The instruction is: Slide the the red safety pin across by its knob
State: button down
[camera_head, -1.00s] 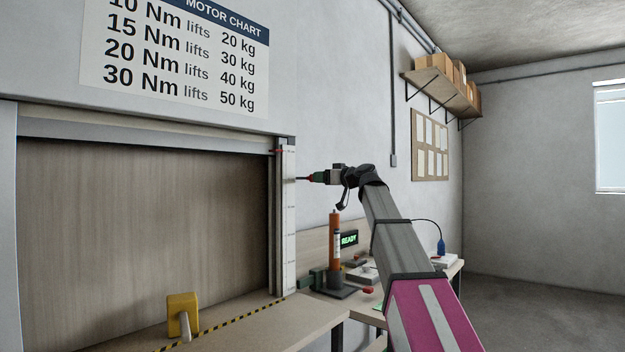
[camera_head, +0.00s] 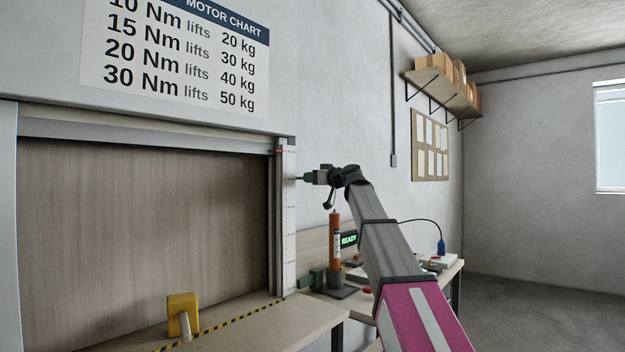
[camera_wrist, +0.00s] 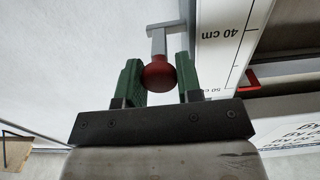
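The safety pin's red knob (camera_wrist: 158,76) shows in the wrist view, on a grey metal shank (camera_wrist: 165,42) in front of the white wall. My gripper (camera_wrist: 158,70) has its green fingers on both sides of the knob. Their inner edges look very near or touching it; I cannot tell whether they grip it. In the head view my gripper (camera_head: 306,178) is level at the right side of the shutter frame, and its fingers hide the knob. The thin pin (camera_head: 298,178) shows just left of the fingers.
A white scale strip (camera_head: 289,220) with a red pointer (camera_head: 280,151) stands close left of my gripper. The shutter (camera_head: 140,220) fills the left. Below my arm, the bench holds an orange cylinder (camera_head: 334,240) and a READY display (camera_head: 349,239).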

jog(key=s+a, duration=0.2)
jog(key=s, duration=0.1)
jog(key=shift+s+a, duration=0.25)
jog(key=shift+a, duration=0.1)
jog(key=c, duration=0.8)
grip_release()
jog(key=shift+s, duration=0.1)
jog(key=v, duration=1)
jog(key=shift+s+d, duration=0.25)
